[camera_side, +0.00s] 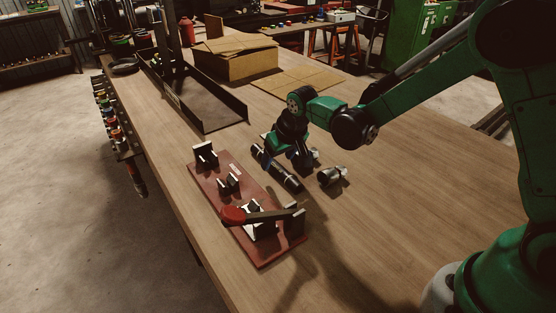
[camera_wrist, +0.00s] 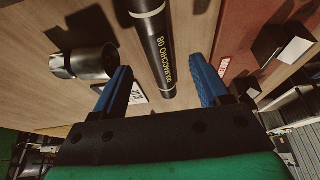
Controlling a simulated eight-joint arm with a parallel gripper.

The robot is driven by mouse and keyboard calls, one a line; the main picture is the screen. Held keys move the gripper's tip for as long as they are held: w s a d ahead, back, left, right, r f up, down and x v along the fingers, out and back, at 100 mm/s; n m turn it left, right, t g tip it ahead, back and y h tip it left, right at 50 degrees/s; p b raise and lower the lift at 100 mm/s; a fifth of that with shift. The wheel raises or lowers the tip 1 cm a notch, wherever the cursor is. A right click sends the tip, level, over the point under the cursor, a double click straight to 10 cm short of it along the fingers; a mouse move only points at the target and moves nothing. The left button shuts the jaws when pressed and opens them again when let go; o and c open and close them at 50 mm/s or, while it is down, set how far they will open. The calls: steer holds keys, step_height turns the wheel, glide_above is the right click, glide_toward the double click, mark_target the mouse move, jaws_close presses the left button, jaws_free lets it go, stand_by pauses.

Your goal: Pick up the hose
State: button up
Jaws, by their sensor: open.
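The hose is a short, dark, straight tube (camera_side: 283,176) lying on the wooden table beside the red plate. In the wrist view the hose (camera_wrist: 153,35) shows pale printed lettering and a light band. My gripper (camera_side: 282,160) points down over the hose's far part. Its blue fingers (camera_wrist: 164,66) are open, one on each side of the hose in the wrist view, with a gap between each finger and the hose. I cannot tell exactly how far the fingertips are above the table. The hose's far end is partly hidden by my gripper in the side view.
A metal fitting (camera_side: 331,177) lies close to the right of the hose; it also shows in the wrist view (camera_wrist: 84,63). The red plate (camera_side: 208,178) carries black brackets and a red-knobbed lever (camera_side: 234,215). A dark tray (camera_side: 205,112) and cardboard box (camera_side: 232,64) stand behind.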

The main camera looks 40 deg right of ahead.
mark_target(275, 167)
steer(key=shift+x, duration=1.25)
steer(key=shift+f, duration=0.1)
jaws_close()
